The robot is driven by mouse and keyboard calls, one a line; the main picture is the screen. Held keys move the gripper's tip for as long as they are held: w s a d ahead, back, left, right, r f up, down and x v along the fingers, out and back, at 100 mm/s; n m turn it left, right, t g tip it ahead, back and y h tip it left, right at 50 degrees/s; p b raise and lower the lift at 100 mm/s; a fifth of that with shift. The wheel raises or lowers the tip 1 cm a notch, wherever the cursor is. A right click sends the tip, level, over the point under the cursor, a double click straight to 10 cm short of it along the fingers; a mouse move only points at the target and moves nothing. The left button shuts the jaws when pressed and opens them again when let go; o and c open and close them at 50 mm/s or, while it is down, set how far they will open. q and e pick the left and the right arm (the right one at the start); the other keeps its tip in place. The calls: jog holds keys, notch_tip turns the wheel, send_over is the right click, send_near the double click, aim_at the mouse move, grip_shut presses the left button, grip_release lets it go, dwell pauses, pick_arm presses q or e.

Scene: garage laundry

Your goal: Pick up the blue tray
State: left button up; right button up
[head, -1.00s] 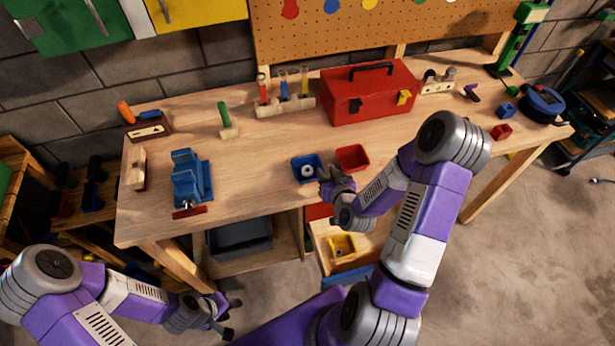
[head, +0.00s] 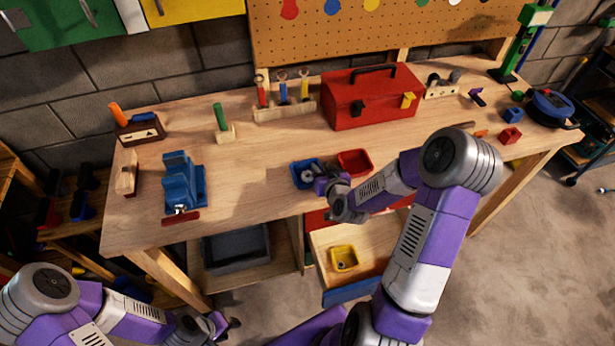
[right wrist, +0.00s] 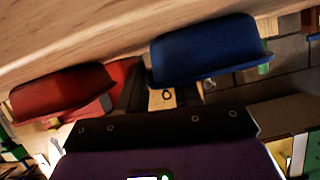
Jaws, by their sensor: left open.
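The blue tray (head: 297,184) is a small open box near the front edge of the workbench, with a grey round metal part inside. It also shows in the right wrist view (right wrist: 205,52). My right gripper (head: 322,180) is at the tray's right side and overlaps it in the head view; whether they touch is unclear. My left gripper (head: 222,326) is low at the bottom of the head view, in front of the bench and away from the tray, open.
A red tray (head: 354,163) stands just right of the blue one. A blue vise (head: 183,185) is at left, a red toolbox (head: 368,98) behind. Below, an open drawer (head: 375,238) holds a yellow tray (head: 344,258). The bench between vise and blue tray is clear.

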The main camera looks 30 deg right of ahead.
jog(key=shift+w+d+f, duration=0.1)
jog(key=shift+w+f, duration=0.15)
jog(key=shift+w, duration=0.45)
grip_shut()
